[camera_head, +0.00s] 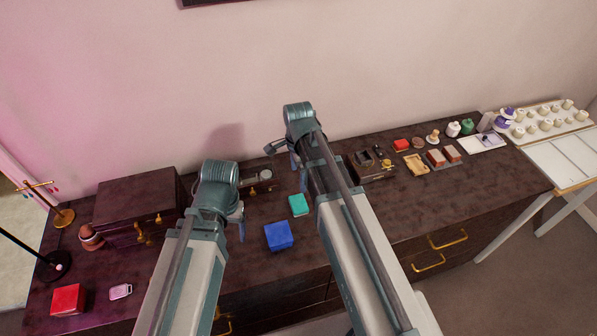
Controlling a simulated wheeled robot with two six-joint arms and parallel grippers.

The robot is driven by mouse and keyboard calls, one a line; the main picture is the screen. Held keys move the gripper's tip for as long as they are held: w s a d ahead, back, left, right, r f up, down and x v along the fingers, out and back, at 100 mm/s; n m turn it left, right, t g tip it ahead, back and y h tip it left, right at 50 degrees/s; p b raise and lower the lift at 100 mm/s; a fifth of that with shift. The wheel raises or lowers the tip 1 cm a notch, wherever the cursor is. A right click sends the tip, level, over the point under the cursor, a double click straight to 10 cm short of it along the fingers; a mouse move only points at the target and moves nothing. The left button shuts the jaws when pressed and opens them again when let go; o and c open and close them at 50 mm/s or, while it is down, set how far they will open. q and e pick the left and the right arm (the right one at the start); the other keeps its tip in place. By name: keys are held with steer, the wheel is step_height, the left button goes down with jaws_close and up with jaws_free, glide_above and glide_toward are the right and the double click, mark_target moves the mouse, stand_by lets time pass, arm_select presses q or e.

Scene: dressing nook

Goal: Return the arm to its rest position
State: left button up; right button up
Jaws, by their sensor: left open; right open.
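My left arm rises from the bottom of the head view, and its wrist stands over the dresser. My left gripper (243,207) is open beside that wrist, partly hidden by it, with nothing seen in it. My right arm rises to the right of it and reaches further back towards the wall. My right gripper (286,158) is open and empty as far as I can see, partly hidden behind its own arm. A blue box (278,235) and a teal box (298,204) lie on the dresser between the two arms, apart from the grippers.
The dark dresser (470,185) runs along the wall. A dark chest (135,203), a red box (68,299) and a black stand (54,264) are at left. Small boxes, a wooden tray (415,164) and bottles fill the right. A white table (570,160) adjoins.

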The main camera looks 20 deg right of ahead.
mark_target(299, 202)
arm_select(q)
steer(key=shift+f, duration=0.15)
arm_select(e)
steer(key=shift+f, duration=0.15)
arm_select(q)
step_height(299, 202, down, 13)
steer(key=b, duration=1.3)
arm_select(e)
step_height(299, 202, down, 13)
steer(key=shift+r, duration=0.15)
arm_select(q)
steer(key=shift+r, duration=0.25)
arm_select(e)
steer(key=shift+r, duration=0.1)
arm_select(q)
steer(key=shift+f+b, duration=0.4)
steer(key=shift+f, duration=0.05)
arm_select(e)
steer(key=shift+f, duration=0.5)
arm_select(q)
step_height(299, 202, up, 12)
steer(key=p, duration=1.1)
steer(key=shift+f+p, duration=0.15)
steer(key=shift+p, duration=0.25)
arm_select(e)
step_height(299, 202, up, 12)
steer(key=shift+f, duration=0.15)
